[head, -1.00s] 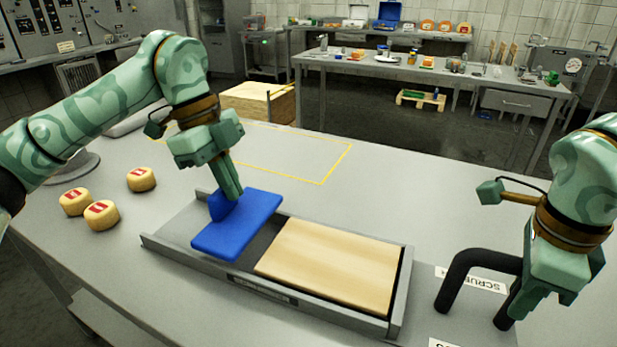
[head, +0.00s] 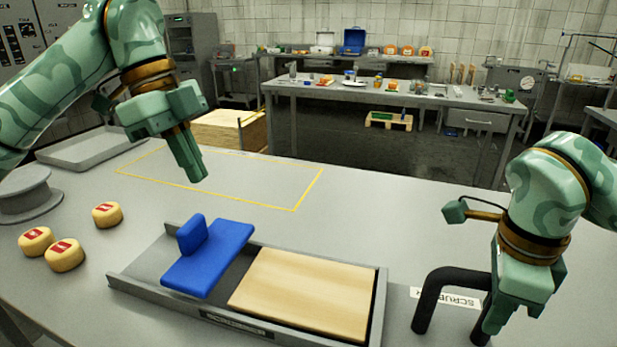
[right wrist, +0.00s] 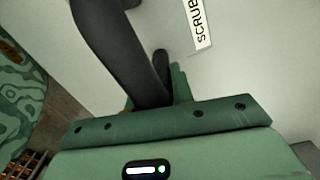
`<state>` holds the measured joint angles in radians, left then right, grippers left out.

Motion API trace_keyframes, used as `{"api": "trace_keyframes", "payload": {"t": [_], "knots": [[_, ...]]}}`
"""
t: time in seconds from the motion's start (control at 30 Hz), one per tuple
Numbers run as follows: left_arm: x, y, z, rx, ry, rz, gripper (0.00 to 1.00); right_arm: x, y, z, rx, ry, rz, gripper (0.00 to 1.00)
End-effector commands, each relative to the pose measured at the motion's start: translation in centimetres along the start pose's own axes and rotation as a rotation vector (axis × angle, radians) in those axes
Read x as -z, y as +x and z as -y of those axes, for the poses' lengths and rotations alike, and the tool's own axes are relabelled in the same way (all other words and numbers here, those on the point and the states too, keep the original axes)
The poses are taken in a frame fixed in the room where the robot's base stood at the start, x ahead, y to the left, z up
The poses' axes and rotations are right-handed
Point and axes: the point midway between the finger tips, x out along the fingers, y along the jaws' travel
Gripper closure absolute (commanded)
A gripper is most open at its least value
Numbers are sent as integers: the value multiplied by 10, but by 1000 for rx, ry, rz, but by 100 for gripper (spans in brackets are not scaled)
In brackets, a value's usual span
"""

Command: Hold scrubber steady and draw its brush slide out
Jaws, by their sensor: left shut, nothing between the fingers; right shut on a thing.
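The scrubber is a grey tray (head: 135,288) with a wooden board (head: 305,293) in its right part. A blue brush slide (head: 210,262) with an upright blue grip lies across the tray, left of the board. A black handle (head: 441,272) stands at the right end. My right gripper (head: 490,335) is shut on the black handle; the right wrist view also shows the handle (right wrist: 118,50) between the fingers. My left gripper (head: 198,178) is shut and empty, in the air above the table, apart from the blue slide's grip.
Several small cheese wheels (head: 65,255) sit left of the tray. A yellow outlined rectangle (head: 295,209) marks bare table behind it. A shallow grey tray (head: 90,150) and a round grey stand (head: 25,196) are at the left. A label (head: 455,300) lies beside the handle.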

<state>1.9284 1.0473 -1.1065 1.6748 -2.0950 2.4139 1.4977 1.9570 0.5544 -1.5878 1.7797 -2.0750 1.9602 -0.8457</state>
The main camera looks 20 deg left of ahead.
Motion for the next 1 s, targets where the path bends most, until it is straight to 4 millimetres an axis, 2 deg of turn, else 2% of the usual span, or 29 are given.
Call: {"api": "trace_keyframes", "payload": {"t": [0.27,0.3,0.37,0.57,0.67,1.0], "knots": [[0,-2,0,-2,-1,0,100,0,1,-1,-5,2,-2,100],[0,-2,0,-1,0,0,100,0,1,0,-5,2,-2,68],[0,-2,0,-1,0,0,100,0,1,0,-4,2,-1,52],[0,-2,0,-1,0,0,100,0,0,0,-2,1,0,51],[0,-2,0,-1,0,0,100,0,0,0,-1,0,0,27],[1,-4,-1,1,1,0,100,0,-2,0,0,0,0,27]]}}
